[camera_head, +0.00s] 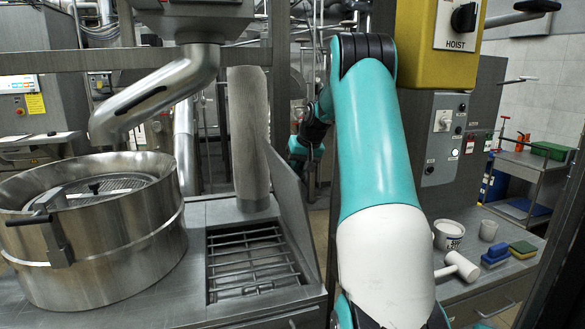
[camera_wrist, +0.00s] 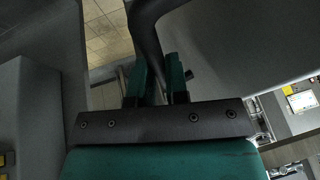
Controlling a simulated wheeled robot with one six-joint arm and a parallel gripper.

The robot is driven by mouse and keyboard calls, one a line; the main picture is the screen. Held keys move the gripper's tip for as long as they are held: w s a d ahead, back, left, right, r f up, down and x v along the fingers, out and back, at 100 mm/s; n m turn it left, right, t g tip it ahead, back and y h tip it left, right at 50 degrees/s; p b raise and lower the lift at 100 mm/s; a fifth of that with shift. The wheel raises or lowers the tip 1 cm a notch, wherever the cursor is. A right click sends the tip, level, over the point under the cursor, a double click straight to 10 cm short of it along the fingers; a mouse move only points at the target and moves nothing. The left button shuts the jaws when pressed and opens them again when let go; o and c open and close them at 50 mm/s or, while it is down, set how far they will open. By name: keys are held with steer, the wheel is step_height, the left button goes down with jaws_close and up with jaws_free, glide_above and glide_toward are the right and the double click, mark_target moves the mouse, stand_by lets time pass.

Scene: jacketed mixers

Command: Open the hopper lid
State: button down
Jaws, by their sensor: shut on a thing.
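The hopper (camera_head: 213,268) has a rectangular opening with a metal bar grate (camera_head: 255,262) inside, seen in the head view. Its grey lid (camera_head: 283,190) stands steeply raised along the right side of the opening, so the grate is exposed. In the wrist view the lid seems to be the broad grey panel (camera_wrist: 240,45), with a dark curved handle (camera_wrist: 146,35) beside it. My gripper (camera_wrist: 160,78) is shut on this handle, a teal finger on each side. In the head view my gripper (camera_head: 299,160) is behind the lid, its fingertips hidden.
A round steel vessel (camera_head: 120,250) with a mesh top stands left of the hopper, under a slanted pipe (camera_head: 155,95). A yellow hoist box (camera_head: 440,45) hangs at upper right. A white mallet (camera_head: 458,268), tub (camera_head: 448,235) and sponges (camera_head: 497,254) lie on the right bench.

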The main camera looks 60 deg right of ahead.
steer(key=shift+s+f, duration=0.25)
steer(key=shift+f, duration=0.35)
steer(key=c, duration=1.1)
jaws_free()
steer(key=shift+w+d, duration=0.1)
steer(key=shift+w+r+p, duration=0.1)
steer(key=shift+r+p, duration=0.3)
steer(key=shift+r, duration=0.25)
step_height(320, 180, up, 19)
steer(key=p, duration=1.3)
steer(key=shift+c, duration=0.2)
